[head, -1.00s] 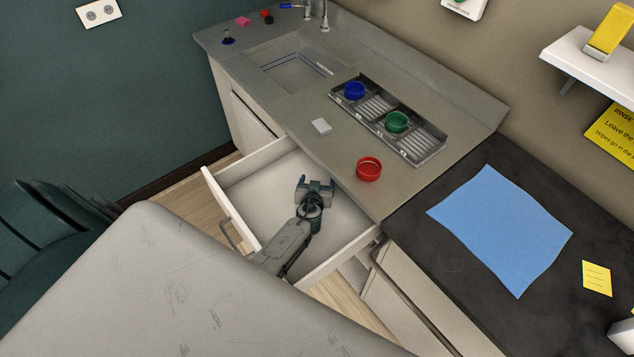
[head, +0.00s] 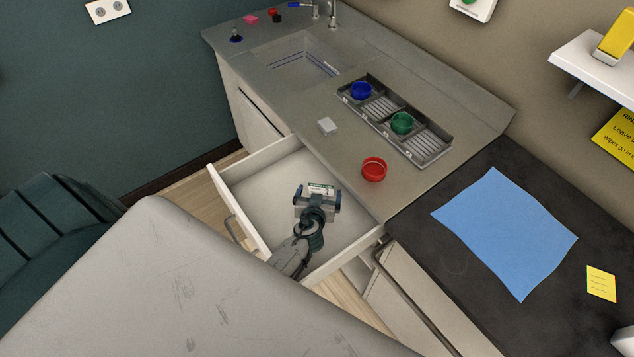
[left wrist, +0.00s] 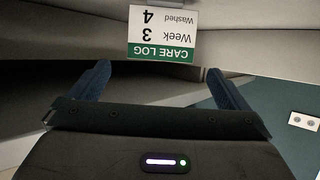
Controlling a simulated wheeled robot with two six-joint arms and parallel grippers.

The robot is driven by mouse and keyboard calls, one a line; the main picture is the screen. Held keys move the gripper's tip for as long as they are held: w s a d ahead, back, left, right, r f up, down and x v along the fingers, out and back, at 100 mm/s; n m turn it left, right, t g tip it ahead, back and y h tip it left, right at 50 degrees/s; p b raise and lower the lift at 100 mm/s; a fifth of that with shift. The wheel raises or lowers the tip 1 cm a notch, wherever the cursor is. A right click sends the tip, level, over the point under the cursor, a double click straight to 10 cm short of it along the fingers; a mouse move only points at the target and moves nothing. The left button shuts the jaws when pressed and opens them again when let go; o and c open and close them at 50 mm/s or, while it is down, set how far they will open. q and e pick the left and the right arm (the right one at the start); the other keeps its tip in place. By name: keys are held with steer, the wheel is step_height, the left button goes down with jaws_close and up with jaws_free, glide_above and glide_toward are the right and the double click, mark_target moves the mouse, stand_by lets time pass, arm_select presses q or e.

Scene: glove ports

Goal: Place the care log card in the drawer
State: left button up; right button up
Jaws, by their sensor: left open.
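The care log card (head: 321,188) is a small white card with a green band. It shows at the far end of my left gripper (head: 318,195), within the outline of the open drawer (head: 258,205). In the left wrist view the card (left wrist: 162,34) appears upside down, reading "CARE LOG Week 3", just beyond and between the two spread dark-blue fingers. The gripper is open, with a gap between each finger and the card. I cannot tell whether the card rests on the drawer floor. My right gripper is not in view.
The counter (head: 300,105) above the drawer holds a red cup (head: 374,170), a small white block (head: 327,126) and a grey tray (head: 431,151) with blue and green cups. A pale scratched surface (head: 170,290) fills the lower left. A blue sheet (head: 508,235) lies right.

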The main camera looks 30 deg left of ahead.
arm_select(q)
steer(key=v, duration=0.4)
steer(key=shift+s+d+r, duration=0.1)
steer(key=shift+s+r, duration=0.05)
steer(key=shift+s, duration=0.15)
steer(key=shift+w+b, duration=0.1)
steer(key=shift+b, duration=0.2)
